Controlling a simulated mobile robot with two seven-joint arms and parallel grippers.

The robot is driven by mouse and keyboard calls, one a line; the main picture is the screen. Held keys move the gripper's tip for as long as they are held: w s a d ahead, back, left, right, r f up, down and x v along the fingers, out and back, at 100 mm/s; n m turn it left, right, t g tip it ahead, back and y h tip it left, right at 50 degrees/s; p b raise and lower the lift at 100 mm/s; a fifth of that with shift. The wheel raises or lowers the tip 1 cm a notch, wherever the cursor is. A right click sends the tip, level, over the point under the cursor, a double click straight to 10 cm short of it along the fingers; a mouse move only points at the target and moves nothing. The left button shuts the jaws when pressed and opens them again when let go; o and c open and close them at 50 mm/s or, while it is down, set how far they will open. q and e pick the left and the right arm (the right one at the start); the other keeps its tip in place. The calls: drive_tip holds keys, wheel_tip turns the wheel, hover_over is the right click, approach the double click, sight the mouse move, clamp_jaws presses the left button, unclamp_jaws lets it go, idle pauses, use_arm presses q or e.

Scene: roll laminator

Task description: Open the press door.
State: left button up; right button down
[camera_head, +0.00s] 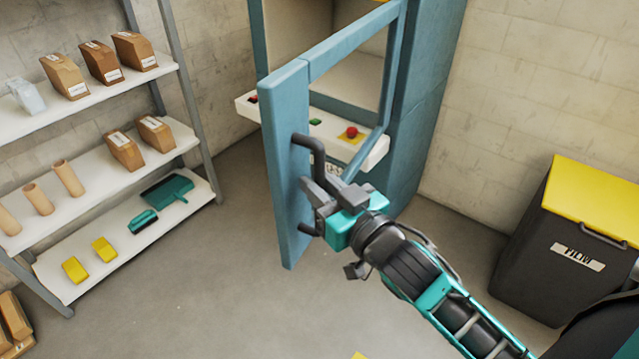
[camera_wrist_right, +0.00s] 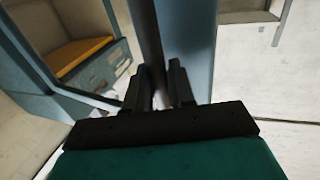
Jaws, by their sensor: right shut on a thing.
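The blue press door (camera_head: 285,180) has a large window opening and stands swung out from the blue press (camera_head: 425,110), its free edge toward me. A dark bar handle (camera_head: 300,140) is on that edge. My right gripper (camera_head: 325,192) is shut on the handle, and its fingers hide part of the bar. In the right wrist view, the dark handle bar (camera_wrist_right: 147,40) runs down between the fingers (camera_wrist_right: 157,90), with the blue door (camera_wrist_right: 187,45) behind it. My left gripper is in neither view.
A white control ledge (camera_head: 375,155) with red and green buttons sits on the press front, behind the door. A shelf rack (camera_head: 80,105) with boxes and rolls stands left. A black bin (camera_head: 560,240) with a yellow lid stands right. The floor (camera_head: 220,270) left of the door is clear.

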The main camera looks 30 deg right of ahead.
drive_tip(key=shift+w+d+r, duration=0.1)
drive_tip(key=shift+d+r, duration=0.05)
drive_tip(key=c, duration=1.4)
unclamp_jaws()
drive_tip(key=o, duration=0.3)
drive_tip(key=s+d+b, duration=0.1)
drive_tip(key=s, duration=1.1)
drive_tip(key=shift+s+d, duration=0.4)
